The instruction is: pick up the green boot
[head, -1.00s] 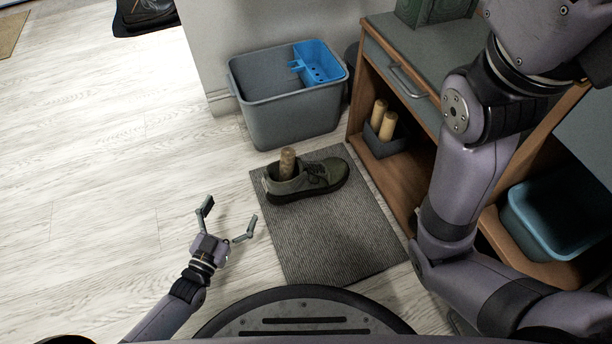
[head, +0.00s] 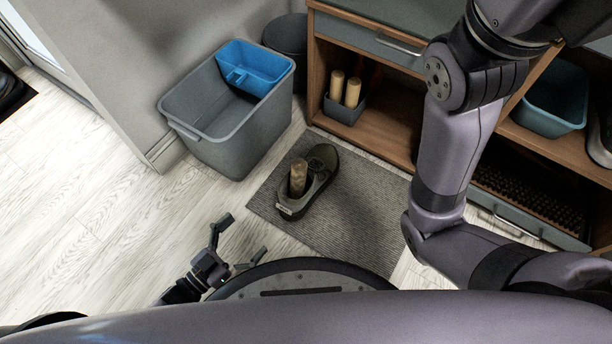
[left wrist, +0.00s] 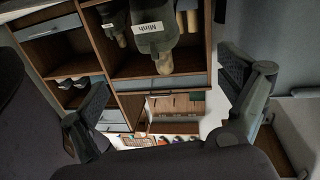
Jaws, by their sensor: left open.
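My right gripper is out of view.
A grey bin (head: 235,130) with a blue insert (head: 252,66) stands behind and left of the mat. A wooden cabinet (head: 394,122) stands behind and right, holding a small box of pegs (head: 344,108) and a teal tub (head: 552,100). Pale floor (head: 120,205) is open at left.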

